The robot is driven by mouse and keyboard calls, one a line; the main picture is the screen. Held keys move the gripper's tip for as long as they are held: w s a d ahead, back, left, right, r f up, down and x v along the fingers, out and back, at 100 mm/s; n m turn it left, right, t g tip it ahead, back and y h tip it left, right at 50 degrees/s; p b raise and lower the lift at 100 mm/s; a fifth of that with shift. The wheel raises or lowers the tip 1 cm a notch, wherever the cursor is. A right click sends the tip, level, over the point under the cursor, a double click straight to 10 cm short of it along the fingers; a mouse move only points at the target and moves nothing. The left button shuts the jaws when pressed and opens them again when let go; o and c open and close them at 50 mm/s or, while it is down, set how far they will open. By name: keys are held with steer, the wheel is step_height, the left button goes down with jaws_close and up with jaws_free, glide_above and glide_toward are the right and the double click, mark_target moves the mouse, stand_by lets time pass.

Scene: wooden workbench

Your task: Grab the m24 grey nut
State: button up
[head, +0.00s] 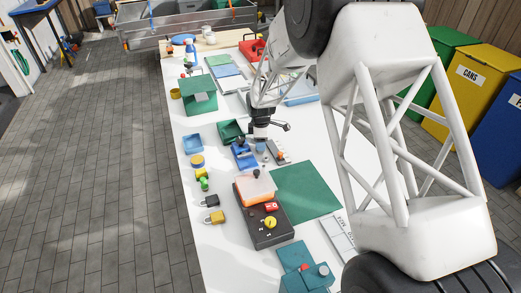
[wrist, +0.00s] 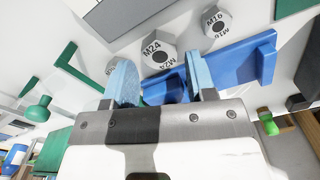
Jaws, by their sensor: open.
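The grey M24 nut (wrist: 158,50) shows in the wrist view, its label facing the camera, just beyond the space between my fingertips. My gripper (wrist: 162,78) is open, with one light-blue finger pad on each side. Nothing is visibly held between the pads. The nut's lower part is close to a blue holder (wrist: 235,64); I cannot tell whether they touch. In the head view, my gripper (head: 260,136) hangs over the blue holder area (head: 243,155). The M24 label cannot be read there.
A grey M16 nut (wrist: 216,20) lies right of the M24 nut. A dark green bin (head: 230,130) stands beside my gripper. A green mat (head: 306,190) leaves flat, clear room nearby.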

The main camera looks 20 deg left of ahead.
steer(key=shift+f, duration=1.35)
steer(key=c, duration=0.8)
steer(key=shift+r, duration=0.1)
step_height(320, 180, up, 10)
